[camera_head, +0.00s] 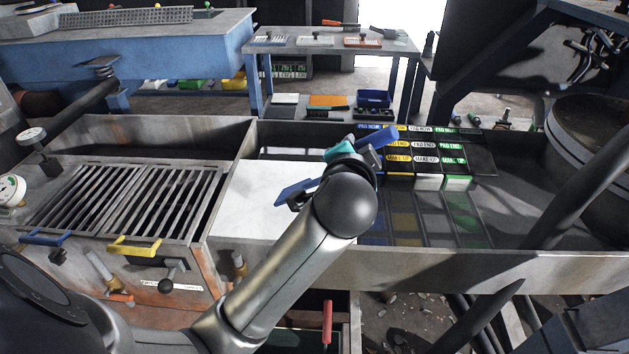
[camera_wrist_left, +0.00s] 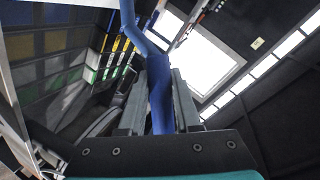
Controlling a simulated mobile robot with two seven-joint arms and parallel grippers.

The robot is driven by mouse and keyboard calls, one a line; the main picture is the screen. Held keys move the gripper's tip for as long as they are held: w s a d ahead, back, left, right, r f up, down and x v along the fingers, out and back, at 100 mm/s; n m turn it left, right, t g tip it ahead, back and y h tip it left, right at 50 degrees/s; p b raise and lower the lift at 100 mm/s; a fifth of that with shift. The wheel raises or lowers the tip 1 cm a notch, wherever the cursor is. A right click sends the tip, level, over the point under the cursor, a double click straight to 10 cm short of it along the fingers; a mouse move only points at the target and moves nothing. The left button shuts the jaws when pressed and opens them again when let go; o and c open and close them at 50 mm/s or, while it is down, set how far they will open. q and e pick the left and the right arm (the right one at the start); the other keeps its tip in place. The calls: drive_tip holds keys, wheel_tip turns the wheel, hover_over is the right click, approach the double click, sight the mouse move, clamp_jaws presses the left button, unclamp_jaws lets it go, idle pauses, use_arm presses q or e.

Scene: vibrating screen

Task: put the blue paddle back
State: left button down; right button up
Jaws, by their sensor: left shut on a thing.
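My left gripper (camera_head: 370,156) is shut on the blue paddle (camera_head: 376,137), whose blue end sticks out to the upper right over the trough. Another blue flat piece (camera_head: 297,190) shows left of my wrist, over a white panel; my wrist hides whether it joins the paddle. In the left wrist view the paddle (camera_wrist_left: 158,95) runs up between the two grey fingers (camera_wrist_left: 160,100). Beside the gripper is a rack of labelled blocks with yellow (camera_head: 398,158), white (camera_head: 427,160) and green (camera_head: 455,160) columns. The rack's left side is partly hidden. My right gripper is not in view.
A slatted grate (camera_head: 125,200) with blue (camera_head: 45,239) and yellow (camera_head: 134,246) handles lies left. The trough's front wall (camera_head: 480,270) runs below my arm. A dark slanted pipe (camera_head: 585,190) stands right. A work table (camera_head: 330,45) stands behind.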

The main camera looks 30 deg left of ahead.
sight(313, 184)
use_arm(q)
drive_tip(key=a+f+m+y, duration=0.1)
drive_tip(key=a+f, duration=0.1)
drive_tip(key=f, duration=0.1)
drive_tip(key=a+f+m+y, duration=0.2)
drive_tip(key=a+f, duration=0.1)
drive_tip(key=f, duration=0.1)
drive_tip(key=s+a+f+m+y+b, duration=0.1)
drive_tip(key=a+f+m, duration=0.1)
drive_tip(key=f, duration=0.1)
drive_tip(key=shift+a+f+g, duration=0.2)
drive_tip(key=shift+a+g, duration=0.05)
drive_tip(key=shift+g, duration=0.15)
drive_tip(key=shift+a+f, duration=0.15)
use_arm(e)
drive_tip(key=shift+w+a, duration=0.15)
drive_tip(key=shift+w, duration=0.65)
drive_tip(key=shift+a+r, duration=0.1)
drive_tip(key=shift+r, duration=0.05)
